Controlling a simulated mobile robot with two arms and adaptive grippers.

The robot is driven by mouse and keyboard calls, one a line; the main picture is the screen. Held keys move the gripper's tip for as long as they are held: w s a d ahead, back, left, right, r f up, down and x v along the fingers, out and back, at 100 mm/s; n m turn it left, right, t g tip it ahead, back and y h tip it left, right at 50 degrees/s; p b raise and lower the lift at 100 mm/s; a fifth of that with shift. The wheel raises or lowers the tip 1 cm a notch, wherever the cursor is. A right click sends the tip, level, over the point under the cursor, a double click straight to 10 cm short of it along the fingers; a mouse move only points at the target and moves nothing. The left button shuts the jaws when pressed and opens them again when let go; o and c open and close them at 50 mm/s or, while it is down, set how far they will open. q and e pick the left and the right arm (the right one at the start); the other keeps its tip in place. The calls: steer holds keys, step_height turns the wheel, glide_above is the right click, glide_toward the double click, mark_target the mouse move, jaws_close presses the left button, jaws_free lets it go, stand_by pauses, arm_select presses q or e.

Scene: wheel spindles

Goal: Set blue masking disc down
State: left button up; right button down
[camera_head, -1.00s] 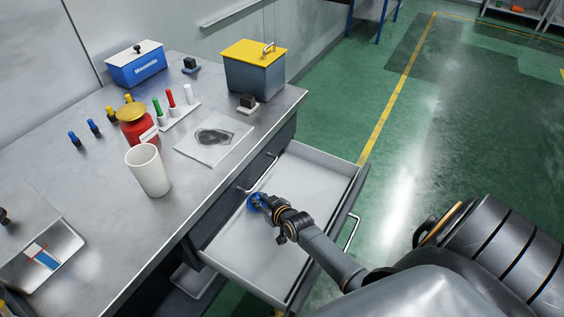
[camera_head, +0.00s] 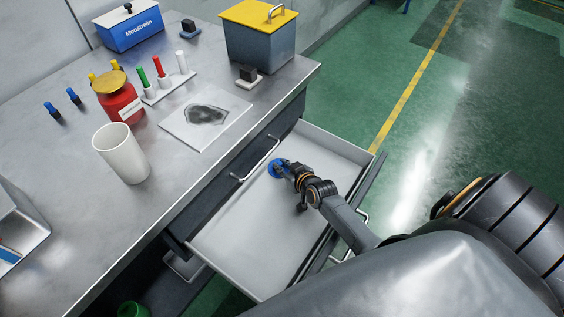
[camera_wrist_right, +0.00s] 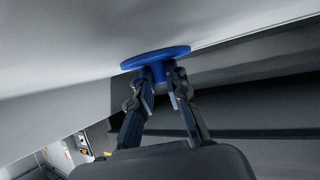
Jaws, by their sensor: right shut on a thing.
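The blue masking disc (camera_head: 276,168) is in my right gripper (camera_head: 290,170), over the open drawer (camera_head: 235,235) in the head view. In the right wrist view, the disc (camera_wrist_right: 155,57) shows as a flat blue round with a short stem. The two fingers of the right gripper (camera_wrist_right: 160,85) are shut on that stem. The disc is close to the pale drawer surface; I cannot tell whether it touches. My left gripper is not in view.
The workbench (camera_head: 75,210) beside the drawer holds a white cup (camera_head: 121,154), a red jar (camera_head: 119,100), a plate with a dark patch (camera_head: 206,116), a yellow-lidded box (camera_head: 258,40) and a blue box (camera_head: 131,28). The drawer floor around the disc is clear.

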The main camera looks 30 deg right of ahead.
steer(key=shift+a+r, duration=0.1)
steer(key=shift+r, duration=0.05)
steer(key=shift+s+f, duration=0.1)
steer(key=shift+f, duration=0.1)
steer(key=c, duration=1.3)
jaws_free()
steer(key=shift+r, duration=0.25)
steer(key=p+v, duration=0.1)
steer(key=v, duration=0.6)
steer(key=shift+s+p, duration=0.2)
steer(key=shift+p, duration=0.1)
